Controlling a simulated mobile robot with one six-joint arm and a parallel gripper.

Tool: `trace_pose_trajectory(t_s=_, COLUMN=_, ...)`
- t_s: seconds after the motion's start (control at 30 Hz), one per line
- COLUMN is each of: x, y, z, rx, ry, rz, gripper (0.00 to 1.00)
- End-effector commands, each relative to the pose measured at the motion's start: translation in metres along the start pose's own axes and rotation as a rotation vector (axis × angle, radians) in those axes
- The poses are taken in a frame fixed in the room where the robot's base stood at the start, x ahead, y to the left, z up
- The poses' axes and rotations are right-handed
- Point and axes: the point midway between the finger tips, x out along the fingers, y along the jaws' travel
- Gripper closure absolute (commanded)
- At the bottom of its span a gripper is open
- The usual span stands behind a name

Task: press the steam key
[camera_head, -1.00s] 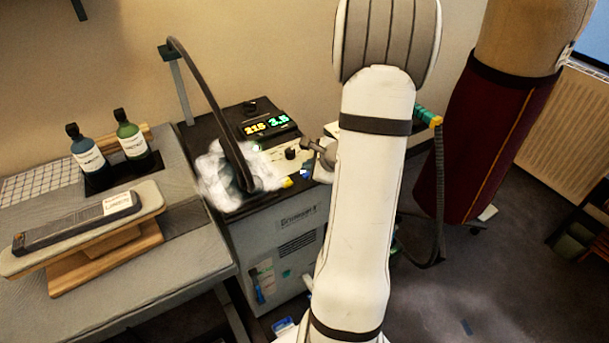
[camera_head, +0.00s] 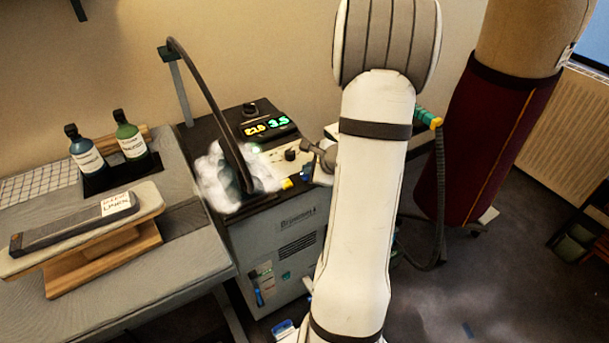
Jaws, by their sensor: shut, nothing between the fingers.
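The steam station (camera_head: 292,213) stands left of my white arm (camera_head: 362,215). On its top is a dark display (camera_head: 267,127) with yellow and green digits. A pale control strip (camera_head: 272,157) with a dark knob lies in front of the display; a small green light glows at its left end. I cannot make out which control is the steam key. A white steam cloud (camera_head: 222,182) surrounds the dark part at the station's left side. My arm hides the station's right part.
Two bottles (camera_head: 86,153) (camera_head: 130,138) and a padded wooden board (camera_head: 82,228) are on the table at left. A dark hose (camera_head: 205,90) arches above the station. A green and yellow handle (camera_head: 428,117) and a dress form (camera_head: 487,140) are at right.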

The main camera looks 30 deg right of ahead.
Motion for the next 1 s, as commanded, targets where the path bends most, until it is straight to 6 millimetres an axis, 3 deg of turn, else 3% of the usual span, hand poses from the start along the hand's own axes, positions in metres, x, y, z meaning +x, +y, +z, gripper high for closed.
trace_pose_trajectory(t_s=0.57, x=0.002, y=0.002, z=-0.002, rx=0.001, ry=0.000, rz=0.000, gripper=1.00)
trace_pose_trajectory(t_s=1.0, x=-0.011, y=-0.008, z=0.007, rx=0.001, ry=0.001, rz=-0.001, gripper=1.00)
